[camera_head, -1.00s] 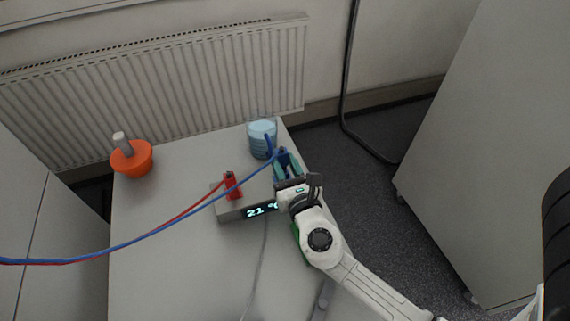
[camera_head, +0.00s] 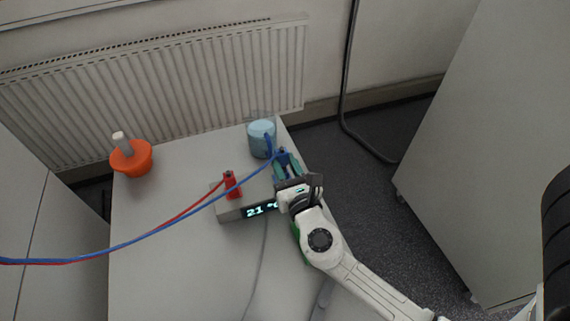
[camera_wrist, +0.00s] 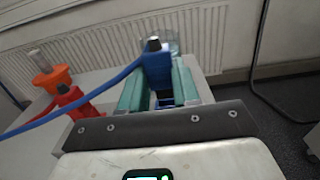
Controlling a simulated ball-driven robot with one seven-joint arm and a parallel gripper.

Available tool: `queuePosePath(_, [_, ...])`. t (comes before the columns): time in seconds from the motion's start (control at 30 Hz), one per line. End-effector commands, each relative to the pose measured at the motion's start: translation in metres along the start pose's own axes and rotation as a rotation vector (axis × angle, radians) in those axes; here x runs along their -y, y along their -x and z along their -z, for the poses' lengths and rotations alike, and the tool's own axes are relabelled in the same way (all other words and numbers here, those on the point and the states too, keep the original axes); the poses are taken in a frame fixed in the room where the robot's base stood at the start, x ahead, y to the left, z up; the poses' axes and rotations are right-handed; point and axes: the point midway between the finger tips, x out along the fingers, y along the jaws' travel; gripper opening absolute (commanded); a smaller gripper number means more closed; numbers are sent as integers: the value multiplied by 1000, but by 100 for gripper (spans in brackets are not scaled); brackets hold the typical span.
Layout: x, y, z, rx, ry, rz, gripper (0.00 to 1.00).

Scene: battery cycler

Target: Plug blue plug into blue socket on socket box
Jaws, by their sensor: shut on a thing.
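The blue plug (camera_head: 283,156) is held between the teal fingers of my gripper (camera_head: 286,166), at the right end of the socket box (camera_head: 230,213). In the wrist view the blue plug (camera_wrist: 156,62) stands upright between the two teal fingers of my gripper (camera_wrist: 160,84), with its blue cable running left. The box has a lit display reading about 21 °C. The red plug (camera_head: 231,184) stands on the box's left part and also shows in the wrist view (camera_wrist: 71,98). The blue socket is hidden by my gripper and wrist, so I cannot tell whether the plug is in it.
A light blue cup-like container (camera_head: 261,139) stands just behind my gripper near the table's back edge. An orange bowl (camera_head: 131,158) with a grey-white handle sits at the back left. Red and blue cables cross the table (camera_head: 170,275) leftward. The front left of the table is clear.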

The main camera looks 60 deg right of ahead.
Motion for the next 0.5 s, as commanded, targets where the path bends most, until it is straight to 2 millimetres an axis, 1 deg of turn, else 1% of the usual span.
queuePosePath(0.5, [0,0,3,0,0,0,0])
